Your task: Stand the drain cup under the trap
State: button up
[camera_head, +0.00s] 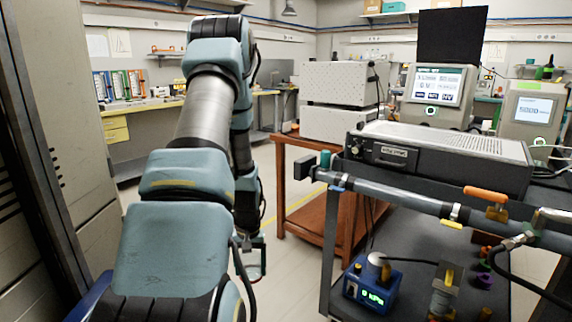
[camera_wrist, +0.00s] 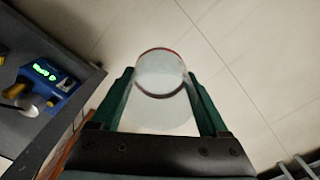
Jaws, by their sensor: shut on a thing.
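My gripper (camera_wrist: 165,95) is shut on a clear cup with a red rim, the drain cup (camera_wrist: 160,64), held between its two green fingers over the pale floor. In the head view, my gripper (camera_head: 256,243) hangs left of the dark cart, with a small part of the cup (camera_head: 254,277) showing below it. A brass-and-clear fitting (camera_head: 444,292) at the cart's lower shelf may be the trap; I cannot tell for certain. The cup is well apart from it.
The cart's lower shelf (camera_head: 408,240) holds a blue gauge box (camera_head: 372,287) reading in kPa, also in the wrist view (camera_wrist: 42,82). A grey pipe (camera_head: 395,194) with an orange-handled valve (camera_head: 486,194) crosses above. A brown table (camera_head: 300,203) stands behind. Floor left of the cart is clear.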

jog(key=s+r+p, duration=0.1)
jog(key=r+p, duration=0.2)
jog(key=s+r+p, duration=0.1)
jog(key=r+p, duration=0.2)
jog(key=r, duration=0.1)
jog(key=s+r+p, duration=0.1)
jog(key=r+p, duration=0.3)
jog(key=shift+r, duration=0.2)
jog(key=shift+s+r+p, duration=0.2)
jog(key=shift+r+p, duration=0.25)
jog(key=shift+p, duration=0.2)
